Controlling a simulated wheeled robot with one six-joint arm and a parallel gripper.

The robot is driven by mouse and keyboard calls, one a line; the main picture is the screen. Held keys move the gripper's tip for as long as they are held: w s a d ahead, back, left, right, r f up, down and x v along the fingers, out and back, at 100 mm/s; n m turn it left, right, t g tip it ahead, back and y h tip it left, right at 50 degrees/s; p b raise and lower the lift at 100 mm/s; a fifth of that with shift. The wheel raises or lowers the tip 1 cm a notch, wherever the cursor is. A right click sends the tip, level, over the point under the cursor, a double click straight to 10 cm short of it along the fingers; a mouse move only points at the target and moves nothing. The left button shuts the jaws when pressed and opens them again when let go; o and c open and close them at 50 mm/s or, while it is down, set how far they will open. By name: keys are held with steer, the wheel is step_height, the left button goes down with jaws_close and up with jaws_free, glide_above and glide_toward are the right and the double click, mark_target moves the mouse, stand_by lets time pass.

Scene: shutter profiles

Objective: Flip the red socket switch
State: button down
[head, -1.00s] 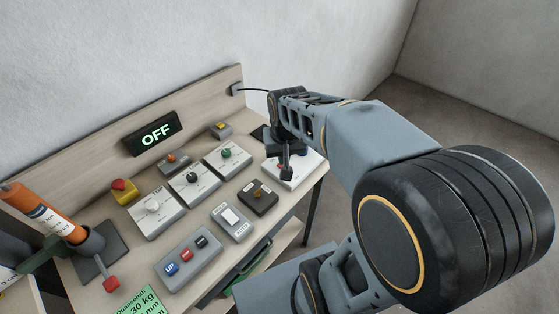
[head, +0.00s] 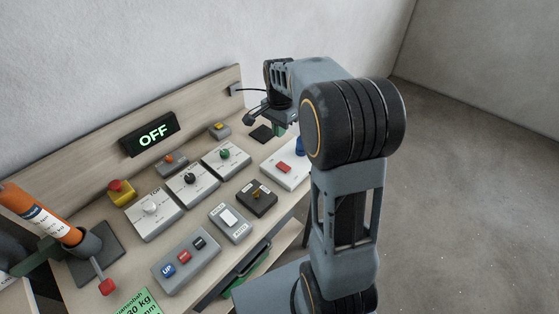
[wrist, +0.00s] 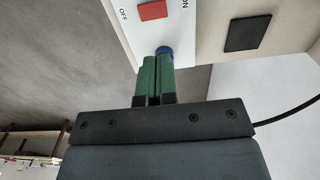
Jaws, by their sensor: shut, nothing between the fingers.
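The red socket switch (head: 284,168) is a red rocker on a white box (head: 296,181) at the right end of the bench. In the wrist view the red rocker (wrist: 152,10) is at the top edge, between the printed words OFF and ON. Which side is pressed, I cannot tell. My gripper (head: 279,131) is above and behind the box in the head view, partly hidden by my arm. Its green fingers (wrist: 153,58) are shut and empty in the wrist view, apart from the rocker. A blue part (wrist: 163,50) of the box shows just beyond the fingertips.
A display (head: 150,135) on the back board reads OFF. A dark square pad (head: 262,133) lies behind the box. Several other switch boxes fill the bench to the left, including a black one (head: 257,197). Open floor (head: 450,220) lies to the right.

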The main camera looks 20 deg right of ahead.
mark_target(283, 167)
step_height(283, 167, down, 14)
steer(key=shift+f+p, duration=0.1)
steer(key=shift+p, duration=0.95)
steer(key=shift+f+g, duration=0.15)
steer(key=shift+g, duration=0.15)
steer(key=shift+s, duration=0.15)
steer(key=shift+s+d+r, duration=0.3)
steer(key=shift+s+r, duration=0.05)
steer(key=shift+s, duration=0.1)
